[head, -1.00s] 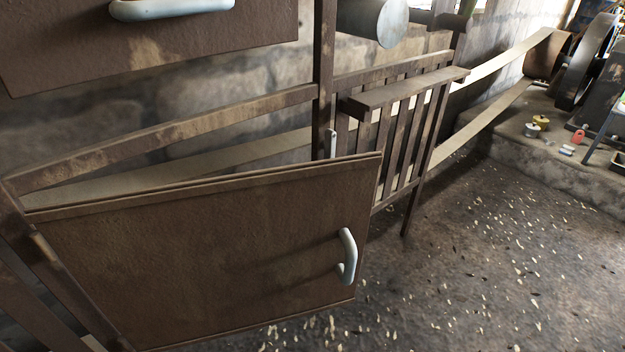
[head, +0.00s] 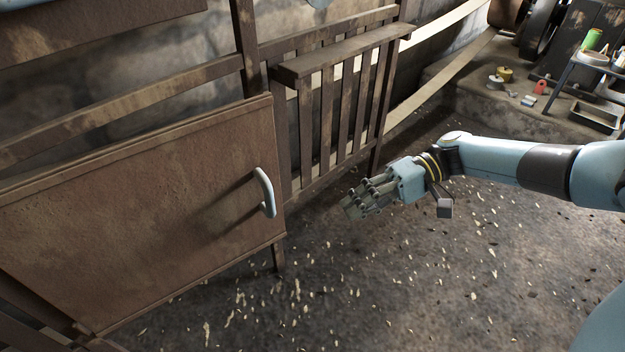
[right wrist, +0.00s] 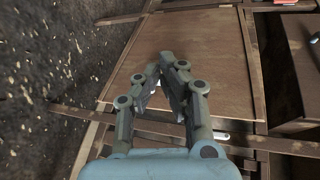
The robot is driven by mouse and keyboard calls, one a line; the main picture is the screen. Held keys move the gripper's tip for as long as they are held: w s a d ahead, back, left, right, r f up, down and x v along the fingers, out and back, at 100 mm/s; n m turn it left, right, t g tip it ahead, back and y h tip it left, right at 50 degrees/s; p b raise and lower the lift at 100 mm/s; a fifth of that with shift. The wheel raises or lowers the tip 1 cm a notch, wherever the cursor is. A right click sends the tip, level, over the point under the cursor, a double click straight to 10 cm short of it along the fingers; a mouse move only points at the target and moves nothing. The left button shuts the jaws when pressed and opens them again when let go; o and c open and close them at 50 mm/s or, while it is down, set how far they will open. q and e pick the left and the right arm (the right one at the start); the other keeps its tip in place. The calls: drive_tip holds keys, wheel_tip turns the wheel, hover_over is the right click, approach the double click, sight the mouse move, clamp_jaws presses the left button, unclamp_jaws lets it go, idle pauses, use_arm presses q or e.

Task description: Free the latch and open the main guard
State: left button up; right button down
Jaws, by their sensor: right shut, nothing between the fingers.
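The main guard (head: 130,220) is a brown metal panel at the left of the head view, with a pale blue handle (head: 264,192) near its right edge. Its right edge overlaps the upright post (head: 245,50). I cannot tell how far it stands from the frame. My right gripper (head: 352,206) is shut and empty, right of the handle and apart from it. In the right wrist view, its fingers (right wrist: 166,64) meet in front of a brown panel (right wrist: 205,45). The latch cannot be made out in the head view. My left gripper is out of view.
A slatted fence (head: 340,105) with a flat top rail stands behind my right gripper. A pale belt (head: 440,90) runs behind it to the back right. A ledge there holds small items and a tray (head: 596,117). The littered floor (head: 400,280) is open in front.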

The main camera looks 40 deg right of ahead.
wheel_tip(320, 180, up, 10)
drive_tip(key=w+d+n+y, duration=0.1)
drive_tip(key=w+n+y, duration=0.1)
drive_tip(key=w+y, duration=0.1)
drive_tip(key=s+a+p, duration=0.1)
drive_tip(key=a, duration=1)
drive_tip(key=shift+a+r, duration=0.15)
drive_tip(key=shift+a, duration=0.1)
idle(0.3)
idle(0.5)
